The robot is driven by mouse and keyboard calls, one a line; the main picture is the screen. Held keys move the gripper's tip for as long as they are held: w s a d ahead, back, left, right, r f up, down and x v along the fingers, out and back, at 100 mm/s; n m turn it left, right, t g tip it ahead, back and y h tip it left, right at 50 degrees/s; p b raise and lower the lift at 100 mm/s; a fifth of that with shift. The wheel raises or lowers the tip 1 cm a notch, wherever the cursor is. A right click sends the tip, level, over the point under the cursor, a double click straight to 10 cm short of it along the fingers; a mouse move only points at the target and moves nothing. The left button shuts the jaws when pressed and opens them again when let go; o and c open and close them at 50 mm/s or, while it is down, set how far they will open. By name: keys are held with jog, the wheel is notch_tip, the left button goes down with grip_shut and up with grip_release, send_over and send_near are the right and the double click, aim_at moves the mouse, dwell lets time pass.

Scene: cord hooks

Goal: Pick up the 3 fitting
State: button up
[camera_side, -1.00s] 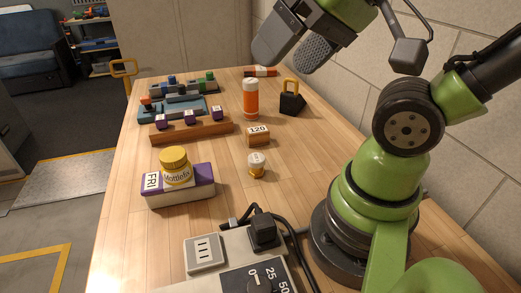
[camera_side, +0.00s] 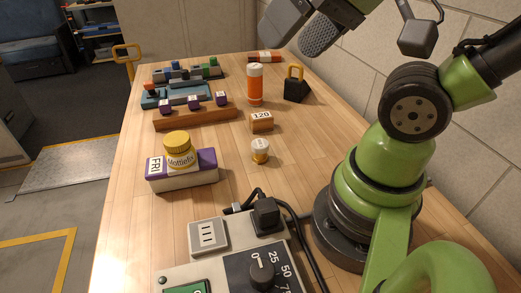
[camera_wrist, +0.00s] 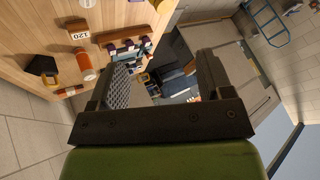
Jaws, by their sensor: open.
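A small round fitting (camera_side: 260,151) with a white top and a brass-coloured side stands upright on the wooden table in the side view. Its top has a dark mark too small to read, so I cannot tell if it is a 3. My gripper (camera_side: 292,40) is high at the top of the side view, well apart from the fitting, partly cut off by the frame. In the wrist view my gripper (camera_wrist: 162,78) has its two fingers wide apart with nothing held between them.
A wooden block marked 120 (camera_side: 261,121), an orange bottle (camera_side: 255,88) and a black padlock (camera_side: 295,88) stand behind the fitting. A yellow jar (camera_side: 178,148) sits on a purple-and-white FRI box (camera_side: 190,176) to the left. A control box (camera_side: 232,250) with a cord is in front.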

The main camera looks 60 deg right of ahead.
jog(key=shift+w, duration=0.1)
jog(key=n+g+h, duration=0.2)
jog(key=n+g, duration=0.5)
jog(key=n, duration=0.2)
send_over(260, 143)
notch_tip(260, 143, down, 19)
jog(key=shift+a+r, duration=0.1)
notch_tip(260, 143, down, 5)
jog(key=shift+f, duration=2.8)
jog(key=c, duration=1.1)
jog(key=shift+o, duration=0.2)
jog(key=shift+r, duration=0.1)
